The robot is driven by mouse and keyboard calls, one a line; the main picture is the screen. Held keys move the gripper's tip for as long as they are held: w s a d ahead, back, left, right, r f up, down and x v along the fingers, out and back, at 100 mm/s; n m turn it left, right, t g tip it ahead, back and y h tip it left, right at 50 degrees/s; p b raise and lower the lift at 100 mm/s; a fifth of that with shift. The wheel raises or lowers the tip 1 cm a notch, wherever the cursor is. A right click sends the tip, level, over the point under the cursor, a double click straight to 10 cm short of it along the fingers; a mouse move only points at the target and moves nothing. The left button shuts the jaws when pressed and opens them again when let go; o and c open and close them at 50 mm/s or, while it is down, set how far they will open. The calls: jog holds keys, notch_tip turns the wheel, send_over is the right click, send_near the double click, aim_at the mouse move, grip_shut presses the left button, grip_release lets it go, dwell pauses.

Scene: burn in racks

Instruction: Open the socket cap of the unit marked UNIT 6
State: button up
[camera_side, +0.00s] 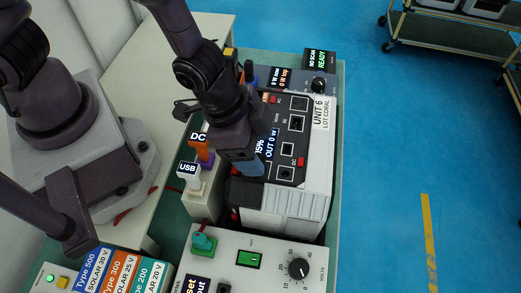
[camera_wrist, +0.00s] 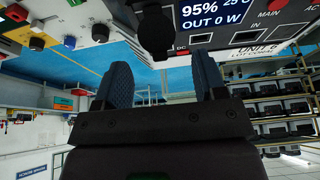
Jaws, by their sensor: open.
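The unit marked UNIT 6 (camera_side: 322,150) is a light grey box with a black panel of sockets and a display reading OUT 0 W. Its panel also shows at the top of the wrist view (camera_wrist: 222,12). A black rounded part (camera_wrist: 156,22) near the red-marked DC socket looks like the socket cap; it appears closed, though I cannot be sure. My gripper (camera_side: 256,160) is over the display side of the panel and hides part of it in the side view. In the wrist view its two blue fingers (camera_wrist: 162,82) are apart with nothing between them, below the black part.
Orange DC and white USB plugs (camera_side: 195,155) stand left of the unit. A control box with a dial (camera_side: 297,268) is in front, and another with a READY display (camera_side: 320,62) is behind. Shelving (camera_wrist: 285,110) is in the background.

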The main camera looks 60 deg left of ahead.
jog(key=shift+v, duration=2.5)
jog(key=shift+w+a, duration=0.1)
jog(key=shift+w, duration=0.05)
jog(key=c, duration=0.4)
jog(key=shift+o, duration=0.2)
notch_tip(320, 180, up, 5)
jog(key=g+y, duration=0.3)
send_over(263, 158)
notch_tip(263, 158, down, 12)
jog(key=shift+r, duration=0.15)
